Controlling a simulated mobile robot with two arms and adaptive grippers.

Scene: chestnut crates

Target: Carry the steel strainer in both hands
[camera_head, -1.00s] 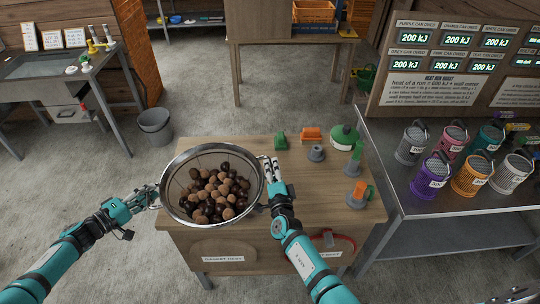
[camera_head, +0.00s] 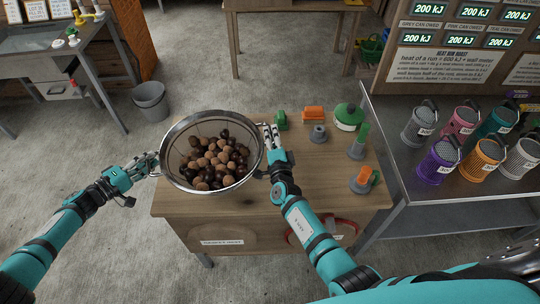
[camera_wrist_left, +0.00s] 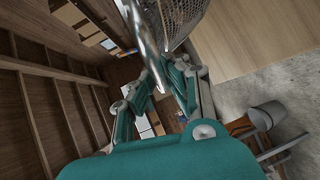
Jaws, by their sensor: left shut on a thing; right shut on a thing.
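The steel strainer (camera_head: 174,138) is a round mesh bowl with a shiny rim, holding many brown and dark chestnuts (camera_head: 215,160). It is held over the left part of a wooden table. My left gripper (camera_head: 153,163) is shut on its left rim. My right gripper (camera_head: 268,145) is shut on its right side, over the tabletop. In the left wrist view the strainer (camera_wrist_left: 183,18) shows at the top, its rim between my left gripper's fingers (camera_wrist_left: 158,72). Whether the bowl touches the tabletop is hard to tell.
A metal bench (camera_head: 400,190) with coloured cans stands right. A grey bucket (camera_head: 150,102) stands on the floor.

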